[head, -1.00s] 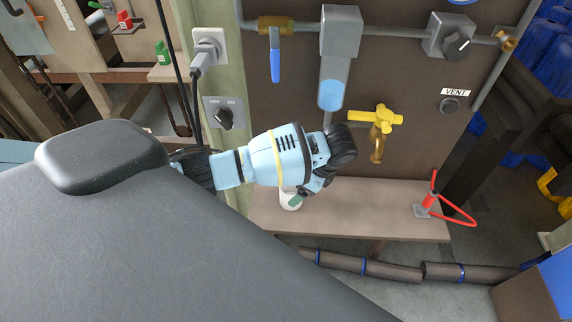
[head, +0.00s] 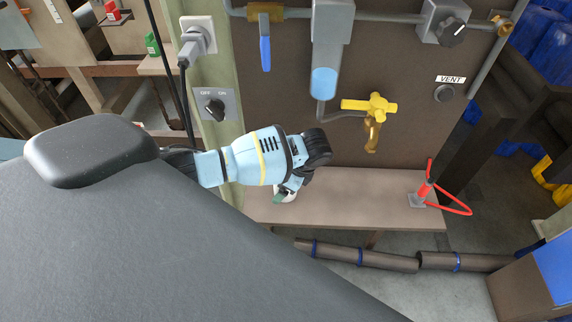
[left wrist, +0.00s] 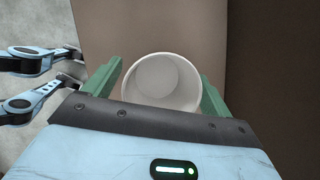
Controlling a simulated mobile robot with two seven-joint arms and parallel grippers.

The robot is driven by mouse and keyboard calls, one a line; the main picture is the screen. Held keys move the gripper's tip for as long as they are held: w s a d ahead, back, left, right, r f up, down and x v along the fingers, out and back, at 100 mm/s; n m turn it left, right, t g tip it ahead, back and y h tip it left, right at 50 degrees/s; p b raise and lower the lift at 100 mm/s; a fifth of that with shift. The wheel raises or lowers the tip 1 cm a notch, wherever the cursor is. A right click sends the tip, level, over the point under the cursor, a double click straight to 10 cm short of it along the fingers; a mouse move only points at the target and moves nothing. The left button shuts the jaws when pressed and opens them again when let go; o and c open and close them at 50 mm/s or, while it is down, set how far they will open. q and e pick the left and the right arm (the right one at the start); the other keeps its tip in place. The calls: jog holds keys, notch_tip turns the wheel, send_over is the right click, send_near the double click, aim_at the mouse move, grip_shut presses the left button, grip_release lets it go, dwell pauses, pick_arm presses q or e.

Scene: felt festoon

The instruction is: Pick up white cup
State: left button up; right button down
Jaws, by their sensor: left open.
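The white cup (left wrist: 162,82) stands on the wooden bench, its round mouth facing the left wrist camera. It looks empty. In the head view only a small part of the cup (head: 289,197) shows beneath my left arm. My left gripper (left wrist: 163,78) is open, with one green finger on each side of the cup. The right finger looks very near the cup's wall; I cannot tell whether it touches. In the head view the left gripper (head: 281,194) is low over the left part of the bench. My right gripper is not in view.
The bench (head: 355,210) has clear room right of the cup. Behind is a panel with a yellow tap (head: 370,106), a blue-handled valve (head: 265,52) and a switch (head: 214,106). Pipes (head: 365,257) run below the bench.

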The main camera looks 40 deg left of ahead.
pick_arm(q)
jog(key=shift+a+f, duration=0.15)
jog(key=shift+f, duration=0.2)
jog(key=c, duration=1)
jog(key=shift+c, duration=0.2)
jog(key=shift+r, duration=0.15)
